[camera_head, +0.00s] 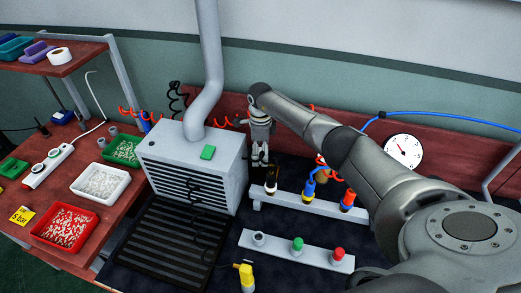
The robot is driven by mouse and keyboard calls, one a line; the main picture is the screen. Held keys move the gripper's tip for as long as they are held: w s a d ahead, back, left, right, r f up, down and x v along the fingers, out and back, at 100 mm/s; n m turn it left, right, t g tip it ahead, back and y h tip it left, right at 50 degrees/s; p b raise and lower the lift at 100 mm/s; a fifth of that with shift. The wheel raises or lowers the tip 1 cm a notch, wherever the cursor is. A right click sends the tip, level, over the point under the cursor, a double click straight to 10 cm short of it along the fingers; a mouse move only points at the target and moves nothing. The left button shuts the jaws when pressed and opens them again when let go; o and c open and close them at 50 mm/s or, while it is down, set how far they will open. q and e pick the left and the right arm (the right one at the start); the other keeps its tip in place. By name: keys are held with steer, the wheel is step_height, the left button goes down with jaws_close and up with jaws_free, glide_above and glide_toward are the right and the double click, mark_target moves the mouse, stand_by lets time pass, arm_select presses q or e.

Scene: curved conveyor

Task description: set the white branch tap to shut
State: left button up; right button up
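A pale rail (315,206) on the dark bench top carries a fitting with a white band and dark top (271,184), a blue fitting (309,190) and an orange one (347,200). The white-banded fitting looks like the white branch; its tap handle is too small to read as open or shut. My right gripper (260,162) comes in from the right, points down, and is close above and slightly left of this fitting. I cannot tell whether it touches anything or how far its fingers are apart. My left gripper is not in view.
A grey vented box (195,170) with a duct stands left of the gripper. A front rail (315,255) holds grey, green and red fittings. A yellow connector (246,277) lies in front. A round gauge (403,151) is at the back right. Trays of small parts fill the left table.

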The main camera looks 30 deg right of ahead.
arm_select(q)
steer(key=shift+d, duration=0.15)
arm_select(e)
steer(key=shift+f, duration=0.2)
steer(key=shift+c, duration=0.5)
steer(key=c, duration=0.9)
steer(key=shift+w+a+m+b, duration=0.15)
steer(key=shift+m+b, duration=0.45)
steer(key=shift+m, duration=0.3)
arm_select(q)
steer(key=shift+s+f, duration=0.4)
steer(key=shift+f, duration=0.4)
arm_select(e)
steer(key=shift+m, duration=0.7)
steer(key=o, duration=1)
